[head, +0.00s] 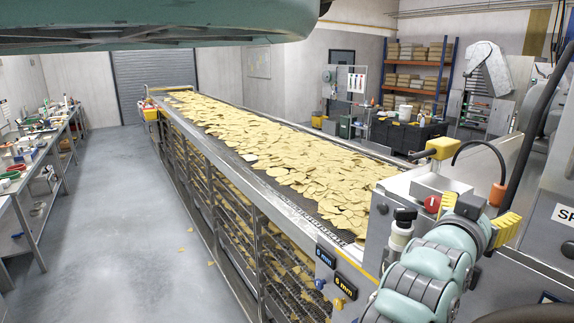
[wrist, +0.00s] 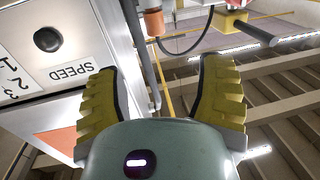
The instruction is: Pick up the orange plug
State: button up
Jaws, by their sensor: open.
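The orange plug (head: 497,194) hangs at the end of a black cable from a yellow box (head: 441,149), at the right in the head view. It also shows at the top of the wrist view (wrist: 154,22), with the cable curving away to the right. My gripper (head: 480,208) has yellow ribbed fingers spread apart, with nothing between them. In the head view the plug appears just above the gap between the fingers. In the wrist view the plug lies beyond the fingertips (wrist: 160,68), roughly centred between them and apart from them.
A grey panel marked SPEED with a black knob (wrist: 47,39) stands close to the left finger in the wrist view. A red button (head: 432,204) is near my gripper. The long conveyor (head: 250,165) of chips runs away to the back left.

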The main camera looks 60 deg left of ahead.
aim_at(501, 189)
jog(key=w+b, duration=0.7)
jog(key=w, duration=0.1)
jog(key=shift+a+r+b, duration=0.2)
jog(key=shift+a+b, duration=0.1)
jog(key=shift+a, duration=0.05)
jog(key=shift+w+f, duration=0.1)
jog(key=shift+w, duration=0.25)
jog(key=w+p, duration=0.3)
jog(key=p, duration=0.2)
jog(key=shift+w+a+f+p, duration=0.1)
jog(key=shift+w+f+p, duration=0.1)
jog(key=shift+w+p, duration=0.8)
jog(key=shift+w, duration=0.15)
grip_shut()
